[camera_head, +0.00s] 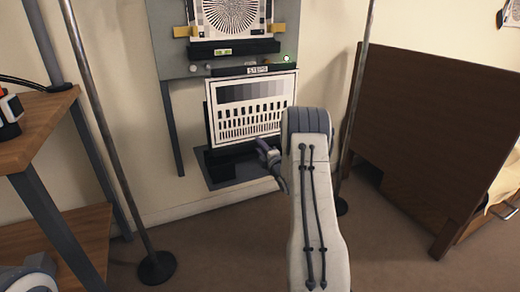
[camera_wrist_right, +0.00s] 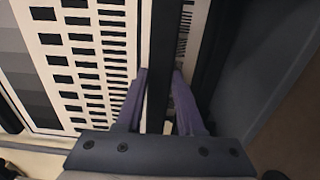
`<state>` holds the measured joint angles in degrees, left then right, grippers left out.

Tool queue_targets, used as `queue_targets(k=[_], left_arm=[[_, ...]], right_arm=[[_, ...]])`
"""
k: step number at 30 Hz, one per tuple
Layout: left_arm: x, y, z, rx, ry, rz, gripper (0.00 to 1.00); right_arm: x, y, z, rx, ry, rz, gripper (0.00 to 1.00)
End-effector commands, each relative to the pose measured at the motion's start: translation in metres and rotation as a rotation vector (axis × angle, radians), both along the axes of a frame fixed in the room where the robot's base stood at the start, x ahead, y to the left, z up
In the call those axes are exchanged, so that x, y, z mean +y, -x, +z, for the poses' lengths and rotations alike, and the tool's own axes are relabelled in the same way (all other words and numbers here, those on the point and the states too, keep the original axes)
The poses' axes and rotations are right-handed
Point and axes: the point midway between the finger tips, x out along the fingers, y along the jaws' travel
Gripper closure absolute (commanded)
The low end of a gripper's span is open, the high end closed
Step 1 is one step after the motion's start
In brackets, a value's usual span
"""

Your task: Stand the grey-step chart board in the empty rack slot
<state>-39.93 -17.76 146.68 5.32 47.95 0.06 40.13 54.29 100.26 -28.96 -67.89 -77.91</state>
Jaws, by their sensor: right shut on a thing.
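The grey-step chart board (camera_head: 247,121) is upright in the head view, a white panel with a grey gradient band and rows of black bars. It is in front of the wall rack, below a label (camera_head: 258,69) that seems to read "STEPS". My right gripper (camera_head: 268,158) is at the board's lower right. In the right wrist view the purple fingers (camera_wrist_right: 158,95) are shut on a dark strip, with the board's face (camera_wrist_right: 75,60) to the left. The dark lower ledge of the rack (camera_head: 236,168) is under the board. Whether the board touches it is unclear. My left gripper is out of view.
A star-pattern chart (camera_head: 228,20) stands in the rack's upper slot. Thin metal poles (camera_head: 100,130) stand to either side. A wooden shelf (camera_head: 45,125) is at left and a brown wooden panel (camera_head: 420,125) at right. Floor between is clear.

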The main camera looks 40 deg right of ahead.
Motion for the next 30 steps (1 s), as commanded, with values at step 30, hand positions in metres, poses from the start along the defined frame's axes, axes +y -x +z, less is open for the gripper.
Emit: queue_targets(k=[30], left_arm=[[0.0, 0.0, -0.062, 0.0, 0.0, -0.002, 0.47]], right_arm=[[0.0, 0.0, -0.089, -0.002, 0.0, -0.001, 1.0]])
